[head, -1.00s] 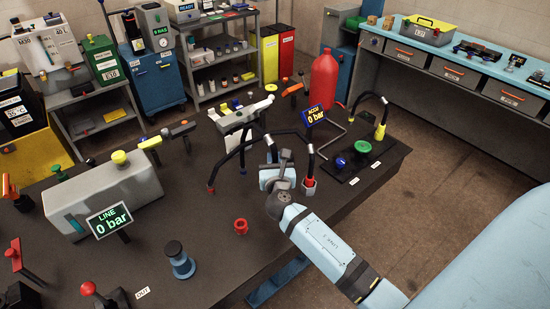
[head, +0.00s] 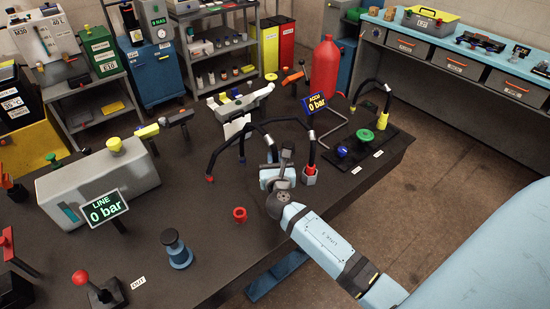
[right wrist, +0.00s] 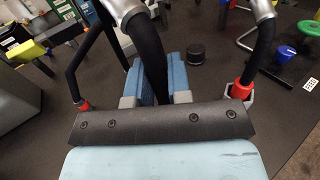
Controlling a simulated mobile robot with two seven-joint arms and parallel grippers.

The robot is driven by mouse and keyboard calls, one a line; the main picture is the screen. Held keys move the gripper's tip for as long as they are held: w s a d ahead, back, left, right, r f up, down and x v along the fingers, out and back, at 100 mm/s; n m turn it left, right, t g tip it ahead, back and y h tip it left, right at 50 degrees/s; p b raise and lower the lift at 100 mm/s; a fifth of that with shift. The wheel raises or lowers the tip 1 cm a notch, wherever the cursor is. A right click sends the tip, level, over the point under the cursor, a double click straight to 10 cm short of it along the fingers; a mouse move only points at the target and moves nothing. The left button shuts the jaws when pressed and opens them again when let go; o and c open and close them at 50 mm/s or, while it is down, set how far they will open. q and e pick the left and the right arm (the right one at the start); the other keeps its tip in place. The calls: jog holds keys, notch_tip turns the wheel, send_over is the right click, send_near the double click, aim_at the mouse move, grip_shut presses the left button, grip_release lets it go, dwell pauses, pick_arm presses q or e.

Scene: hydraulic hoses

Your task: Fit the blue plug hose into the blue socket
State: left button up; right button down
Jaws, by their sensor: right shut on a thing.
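My right gripper (head: 278,168) is low over the front of the dark bench, between two hose ends with red collars. In the right wrist view its blue fingers (right wrist: 160,78) are shut on a black hose (right wrist: 150,52). The lower end of this hose is hidden behind the gripper, so its plug colour does not show. A blue round fitting (head: 342,151) sits on the black panel to the right of the gripper; it also shows in the right wrist view (right wrist: 285,53). I cannot tell whether it is an open socket or a cap. My left gripper is not in view.
A red-collared hose end (head: 309,171) stands in a grey fitting just right of the gripper; another red end (head: 210,178) is to the left. A green handwheel (head: 361,136) and a yellow-ended hose (head: 380,122) are farther right. A red ring (head: 239,214) lies in front.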

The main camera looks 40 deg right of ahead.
jog(key=shift+f, duration=0.1)
dwell(0.5)
jog(key=shift+p, duration=0.5)
dwell(1.1)
jog(key=shift+f+b, duration=1.8)
jog(key=shift+f, duration=0.45)
jog(key=c, duration=1)
grip_release()
jog(key=shift+s+a+f, duration=0.1)
jog(key=shift+s, duration=0.1)
jog(key=b+v, duration=0.2)
jog(key=v, duration=1.1)
jog(key=shift+s+a, duration=0.15)
jog(key=shift+s, duration=0.05)
